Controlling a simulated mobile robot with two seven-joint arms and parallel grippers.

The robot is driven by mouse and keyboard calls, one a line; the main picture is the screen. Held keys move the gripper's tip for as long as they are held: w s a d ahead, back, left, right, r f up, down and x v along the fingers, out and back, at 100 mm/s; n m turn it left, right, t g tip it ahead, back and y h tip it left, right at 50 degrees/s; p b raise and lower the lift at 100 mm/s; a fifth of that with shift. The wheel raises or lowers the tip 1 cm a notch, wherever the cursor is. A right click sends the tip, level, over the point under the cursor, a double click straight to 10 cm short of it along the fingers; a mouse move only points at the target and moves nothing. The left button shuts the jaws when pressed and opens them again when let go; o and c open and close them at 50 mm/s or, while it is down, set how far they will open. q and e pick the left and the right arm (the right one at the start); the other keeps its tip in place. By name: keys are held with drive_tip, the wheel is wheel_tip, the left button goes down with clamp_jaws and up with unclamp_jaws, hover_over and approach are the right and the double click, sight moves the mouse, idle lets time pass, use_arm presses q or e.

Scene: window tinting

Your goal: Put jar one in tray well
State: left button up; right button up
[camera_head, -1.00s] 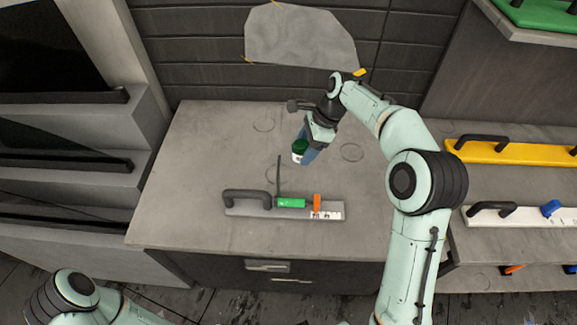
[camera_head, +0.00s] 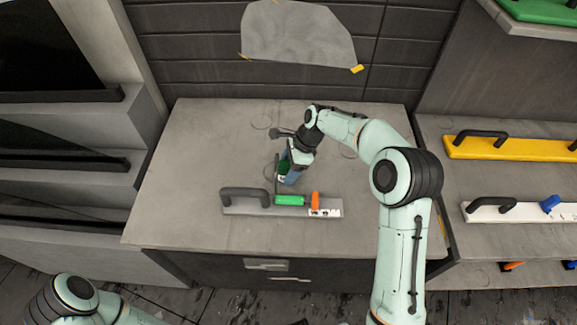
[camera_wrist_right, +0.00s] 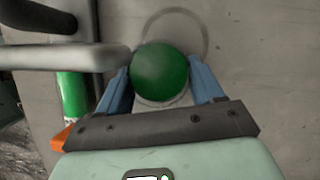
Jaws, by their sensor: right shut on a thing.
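The jar with a round green lid (camera_wrist_right: 159,76) is between the blue fingers of my right gripper (camera_wrist_right: 162,90), which is shut on it. In the head view the jar (camera_head: 284,167) shows partly behind the fingers of the right gripper (camera_head: 290,175), just behind the grey tray-like piece (camera_head: 240,209) with a dark handle. I cannot tell whether the jar touches the countertop. A green cylinder (camera_head: 290,200) and an orange block (camera_head: 315,201) are on the grey piece. No well can be made out clearly. My left gripper is out of view; only its arm shows.
The grey countertop (camera_head: 200,150) is mostly clear, with faint ring marks (camera_wrist_right: 175,12). A thin upright piece (camera_head: 277,172) stands close to the jar's left. Shelves at right hold a yellow handled piece (camera_head: 520,149) and a white one (camera_head: 515,212).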

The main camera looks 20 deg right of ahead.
drive_tip(key=shift+f, duration=0.1)
drive_tip(key=o, duration=1.1)
drive_tip(key=shift+c, duration=0.2)
